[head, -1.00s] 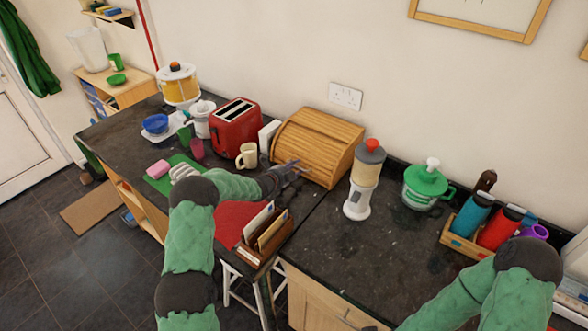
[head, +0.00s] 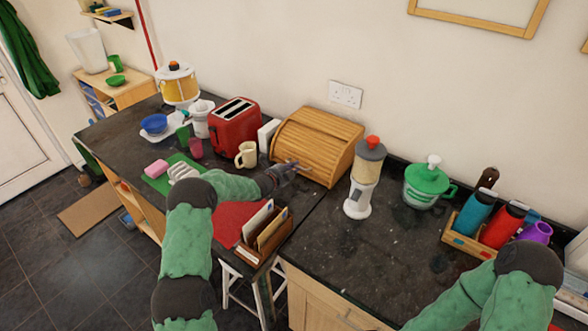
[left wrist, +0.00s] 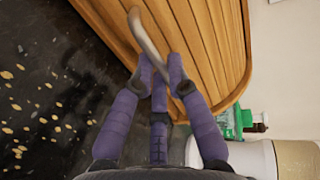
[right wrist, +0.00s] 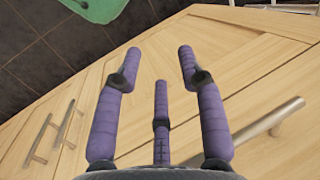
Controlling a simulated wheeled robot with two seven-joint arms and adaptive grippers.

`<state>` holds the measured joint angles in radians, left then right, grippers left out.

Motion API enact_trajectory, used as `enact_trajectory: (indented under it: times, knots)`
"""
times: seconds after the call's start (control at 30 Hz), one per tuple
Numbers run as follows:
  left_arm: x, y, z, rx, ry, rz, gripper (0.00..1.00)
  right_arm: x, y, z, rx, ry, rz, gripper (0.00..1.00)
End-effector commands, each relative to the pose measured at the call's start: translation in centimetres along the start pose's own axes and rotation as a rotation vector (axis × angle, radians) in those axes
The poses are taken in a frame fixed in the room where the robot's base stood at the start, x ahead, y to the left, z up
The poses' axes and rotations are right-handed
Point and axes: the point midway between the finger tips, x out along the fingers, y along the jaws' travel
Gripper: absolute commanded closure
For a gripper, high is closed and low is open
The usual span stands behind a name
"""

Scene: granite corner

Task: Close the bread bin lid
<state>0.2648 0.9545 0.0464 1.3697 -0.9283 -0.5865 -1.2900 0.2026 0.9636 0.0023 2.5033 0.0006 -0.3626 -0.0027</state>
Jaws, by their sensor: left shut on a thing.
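The wooden bread bin (head: 322,140) stands against the back wall, its slatted roll lid (head: 308,155) curving down over the front almost to the counter. Any remaining gap at the bottom cannot be made out. My left gripper (head: 292,168) is at the lower front of the lid. In the left wrist view, its purple fingers (left wrist: 161,78) are shut on the curved lid handle (left wrist: 146,38), with the slats (left wrist: 200,35) just beyond. My right gripper (right wrist: 158,60) is open and empty in front of the wooden cabinet doors; it is not visible in the head view.
A red toaster (head: 234,127) and cream mug (head: 246,155) stand left of the bin. A grey and white dispenser (head: 364,180) with a red top stands close to its right. A letter rack (head: 264,240) sits at the counter's front edge. Dark counter (head: 345,245) is clear front right.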

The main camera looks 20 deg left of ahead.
Motion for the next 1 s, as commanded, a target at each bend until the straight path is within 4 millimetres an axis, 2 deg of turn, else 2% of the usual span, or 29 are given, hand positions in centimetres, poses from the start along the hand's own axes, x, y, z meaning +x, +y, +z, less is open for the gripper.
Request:
enact_trajectory:
  times: [0.03, 0.07, 0.37, 0.4, 0.47, 0.5, 1.0]
  knots:
    - [-0.1, 2.4, -0.4, -0.014, 0.005, 0.037, 1.00, 0.3, 0.1, 0.0, 0.000, 0.000, 0.000, 0.60]
    - [0.0, 2.7, -0.5, -0.014, 0.005, 0.037, 1.00, 0.6, 0.2, 0.0, 0.000, 0.000, 0.000, 0.60]
    - [0.0, 2.7, -0.5, -0.015, 0.006, 0.039, 1.00, 0.6, 0.2, 0.0, 0.000, 0.000, 0.000, 0.60]
    - [0.0, 2.7, -0.5, -0.015, 0.006, 0.039, 0.81, 0.6, 0.2, 0.0, 0.000, 0.000, 0.000, 0.60]
    - [0.0, 2.7, -0.6, -0.015, 0.007, 0.038, 0.64, 0.6, 0.2, 0.0, 0.000, 0.000, 0.000, 0.60]
    - [0.0, 2.6, -0.6, -0.014, 0.007, 0.037, 0.60, 0.6, 0.2, 0.0, 0.000, 0.000, 0.000, 0.60]
    - [-0.1, 1.6, -0.3, -0.008, 0.003, 0.021, 0.60, 0.6, 0.2, 0.0, 0.000, 0.000, 0.000, 0.60]
